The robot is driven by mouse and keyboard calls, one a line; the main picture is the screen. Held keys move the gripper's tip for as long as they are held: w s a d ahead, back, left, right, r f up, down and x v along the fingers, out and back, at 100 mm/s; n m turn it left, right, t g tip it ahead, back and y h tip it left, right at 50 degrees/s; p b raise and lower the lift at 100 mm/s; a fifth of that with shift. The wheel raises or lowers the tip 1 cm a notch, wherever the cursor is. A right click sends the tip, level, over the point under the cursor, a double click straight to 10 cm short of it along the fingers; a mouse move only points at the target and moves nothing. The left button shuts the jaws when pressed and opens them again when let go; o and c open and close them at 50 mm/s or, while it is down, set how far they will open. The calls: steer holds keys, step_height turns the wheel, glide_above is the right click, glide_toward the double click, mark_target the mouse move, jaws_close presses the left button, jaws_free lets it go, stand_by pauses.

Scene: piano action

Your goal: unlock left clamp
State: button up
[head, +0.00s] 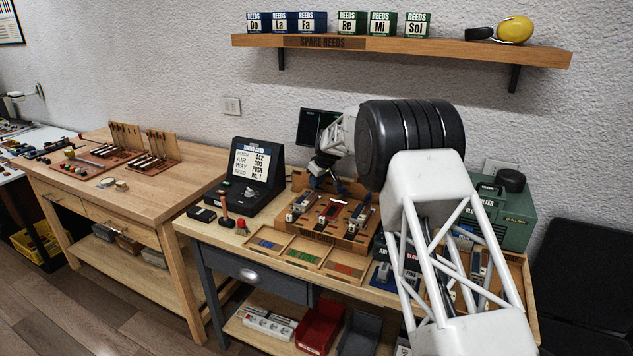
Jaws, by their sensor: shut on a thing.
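A wooden fixture (341,235) stands on the middle workbench, with a stepped top holding small metal and dark parts. The left clamp (300,204) is a small metal piece on the left of its top. A similar clamp (360,214) sits on the right, and dark parts with red bits lie between them. My gripper (315,181) points down at the back left of the fixture, just above and behind the left clamp. It is shut, apparently on the left clamp's blue-tipped lever. The fingertips are small and dark here, so the exact contact is hard to see.
A dark display unit (251,177) and an upright-handled tool (226,212) stand left. A green box (507,212) stands right. My arm covers the bench's right part.

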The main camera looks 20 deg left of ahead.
steer(key=shift+w+f+n+g, duration=0.1)
steer(key=shift+n+g, duration=0.7)
steer(key=shift+n, duration=1.3)
steer(key=o, duration=0.7)
steer(key=shift+c, duration=0.2)
steer(key=v, duration=0.8)
steer(key=shift+d+f, duration=0.1)
